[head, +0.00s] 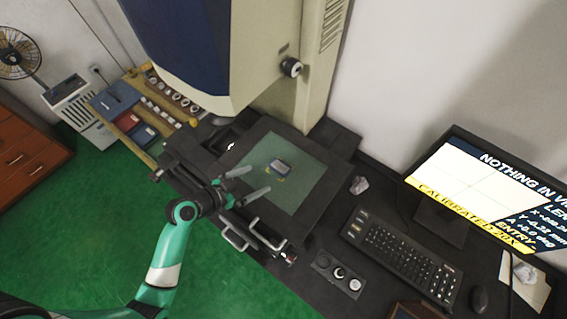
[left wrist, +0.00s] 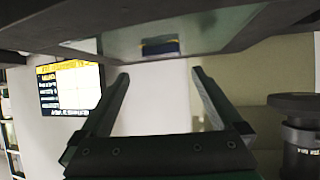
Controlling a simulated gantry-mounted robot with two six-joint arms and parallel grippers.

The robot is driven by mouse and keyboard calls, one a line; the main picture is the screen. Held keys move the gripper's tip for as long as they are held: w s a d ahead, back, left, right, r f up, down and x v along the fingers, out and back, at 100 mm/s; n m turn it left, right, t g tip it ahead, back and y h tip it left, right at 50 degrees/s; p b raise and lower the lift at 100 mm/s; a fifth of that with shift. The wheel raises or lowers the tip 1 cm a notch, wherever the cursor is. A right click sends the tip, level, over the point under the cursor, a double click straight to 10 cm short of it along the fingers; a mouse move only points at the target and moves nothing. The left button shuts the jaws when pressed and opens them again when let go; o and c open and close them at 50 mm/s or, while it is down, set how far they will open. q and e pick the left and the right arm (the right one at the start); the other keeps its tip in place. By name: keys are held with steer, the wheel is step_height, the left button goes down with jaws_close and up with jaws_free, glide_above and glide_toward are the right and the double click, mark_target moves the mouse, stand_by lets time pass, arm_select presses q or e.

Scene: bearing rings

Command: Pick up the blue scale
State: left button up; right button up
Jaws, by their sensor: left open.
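In the left wrist view a blue and yellow piece (left wrist: 160,47) shows at the top centre, beyond the fingertips. My left gripper (head: 260,178) is open over the stage's left part, its two fingers pointing toward the blue piece. No contact shows between them. In the left wrist view the open fingers (left wrist: 160,73) have nothing between them. My right gripper is out of view.
The measuring machine's tall column (head: 300,75) and blue head rise behind the stage. Metal handles (head: 255,236) stick out at its front. A keyboard (head: 403,258), mouse (head: 479,299) and monitor (head: 485,190) stand to the right. Rings and coloured trays (head: 115,97) lie on the left bench.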

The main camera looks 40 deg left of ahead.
mark_target(279, 168)
arm_select(q)
steer(key=x, duration=0.4)
steer(key=shift+w+f+p, duration=0.1)
steer(key=shift+w+p, duration=0.15)
steer(key=shift+p, duration=0.05)
steer(key=shift+b+x, duration=0.35)
steer(key=shift+x, duration=2.35)
steer(key=shift+a, duration=0.1)
steer(key=shift+c, duration=0.3)
steer(key=c, duration=1.1)
